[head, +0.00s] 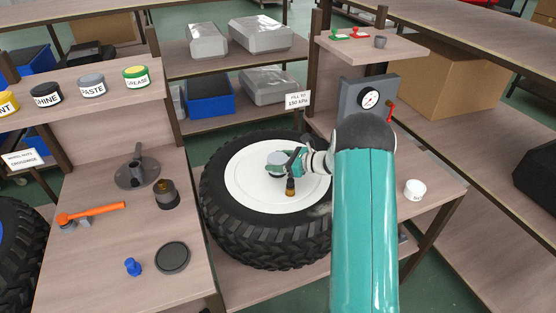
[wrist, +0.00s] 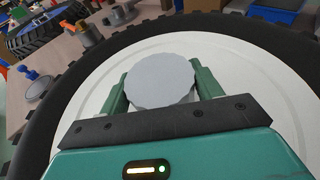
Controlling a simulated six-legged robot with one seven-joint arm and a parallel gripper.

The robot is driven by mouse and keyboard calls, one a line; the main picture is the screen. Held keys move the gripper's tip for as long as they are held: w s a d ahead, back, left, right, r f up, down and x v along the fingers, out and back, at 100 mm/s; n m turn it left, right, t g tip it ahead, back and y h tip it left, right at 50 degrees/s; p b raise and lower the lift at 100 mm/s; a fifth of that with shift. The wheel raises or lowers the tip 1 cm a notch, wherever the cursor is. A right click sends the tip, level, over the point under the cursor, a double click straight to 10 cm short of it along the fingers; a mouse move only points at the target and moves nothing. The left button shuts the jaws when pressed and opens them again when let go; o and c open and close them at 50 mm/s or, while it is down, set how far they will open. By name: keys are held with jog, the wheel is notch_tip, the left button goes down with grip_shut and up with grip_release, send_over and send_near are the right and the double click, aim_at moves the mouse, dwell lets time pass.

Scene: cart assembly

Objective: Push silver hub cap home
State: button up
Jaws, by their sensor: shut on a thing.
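The silver hub cap (wrist: 160,80) is a grey round disc with a scalloped edge. In the wrist view it sits between the two green fingers of my gripper (wrist: 160,92), which is shut on it. In the head view my gripper (head: 284,163) is over the white wheel disc (head: 252,190), near its middle, with the grey cap at its end. The wheel lies flat, with a black treaded tyre (head: 225,225) around the disc. The cap hides what is beneath it, so I cannot tell whether it touches the wheel.
A pressure gauge (head: 370,98) stands behind my arm. A white jar (head: 415,189) is at the right.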

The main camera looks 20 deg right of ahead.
jog(key=shift+f, duration=0.95)
jog(key=o, duration=1.1)
jog(key=v, duration=1.4)
jog(key=shift+w, duration=0.1)
